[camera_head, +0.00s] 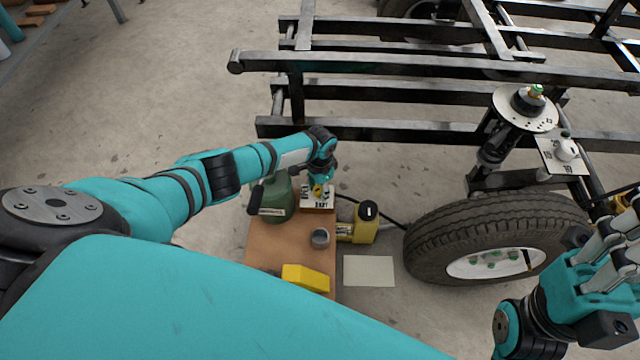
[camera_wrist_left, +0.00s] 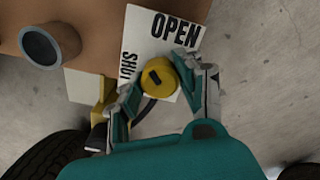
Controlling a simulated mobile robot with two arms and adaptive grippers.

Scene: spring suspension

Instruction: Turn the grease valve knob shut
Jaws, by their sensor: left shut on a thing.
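The yellow round grease valve knob (camera_wrist_left: 158,80) shows in the left wrist view with a short dark mark on its top. It stands in front of a white plate (camera_wrist_left: 140,35) lettered OPEN and SHUT. My left gripper (camera_wrist_left: 157,75) has a finger on each side of the knob and is shut on it. In the head view my left gripper (camera_head: 321,178) reaches down to the knob (camera_head: 317,190) over the plate (camera_head: 318,205), partly hiding both. My right gripper (camera_head: 608,250) is in the air at the right edge, near the wheel; its fingertips are partly out of frame.
A brown bench (camera_head: 268,255) carries a green can (camera_head: 273,200), a grey cup (camera_head: 320,238) and a yellow block (camera_head: 306,277). A yellow container (camera_head: 366,220) stands beside it. A tyre (camera_head: 430,240) and black frame rails (camera_head: 420,65) lie right and behind.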

